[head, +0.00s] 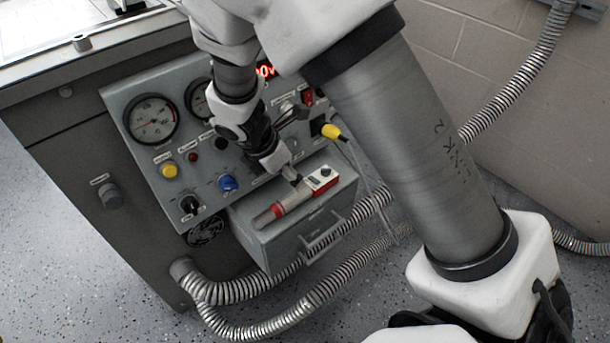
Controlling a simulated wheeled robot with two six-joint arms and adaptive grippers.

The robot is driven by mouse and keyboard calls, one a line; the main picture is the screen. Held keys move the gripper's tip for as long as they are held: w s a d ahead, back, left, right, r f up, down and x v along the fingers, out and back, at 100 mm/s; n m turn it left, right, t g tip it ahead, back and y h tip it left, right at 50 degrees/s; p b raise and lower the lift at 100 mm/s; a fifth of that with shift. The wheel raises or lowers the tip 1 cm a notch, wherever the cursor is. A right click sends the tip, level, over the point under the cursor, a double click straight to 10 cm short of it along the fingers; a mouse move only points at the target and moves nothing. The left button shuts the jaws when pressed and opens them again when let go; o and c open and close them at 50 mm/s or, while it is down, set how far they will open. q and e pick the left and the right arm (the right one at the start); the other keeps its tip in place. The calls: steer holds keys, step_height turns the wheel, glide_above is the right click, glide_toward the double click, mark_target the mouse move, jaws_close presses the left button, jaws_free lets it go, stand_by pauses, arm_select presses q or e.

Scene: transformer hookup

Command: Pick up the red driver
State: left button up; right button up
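The red driver (278,210) appears to be the slim pale tool with a red band lying on top of the grey box at the front of the panel. My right gripper (291,175) comes down from above, with its fingertips close to the driver's upper right end. I cannot tell whether they touch it, or whether the fingers are open or shut. My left gripper is not in view.
A white device with a red end (321,179) lies beside the driver on the grey box (285,246). Behind stands a control panel (150,154) with gauges and knobs. A yellow plug (331,131) is at its right. Ribbed hoses (330,284) loop in front.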

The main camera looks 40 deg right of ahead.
mark_target(304, 192)
steer(key=b+x, duration=0.5)
steer(key=x, duration=0.3)
steer(key=shift+f, duration=0.35)
steer(key=shift+r, duration=0.2)
jaws_close()
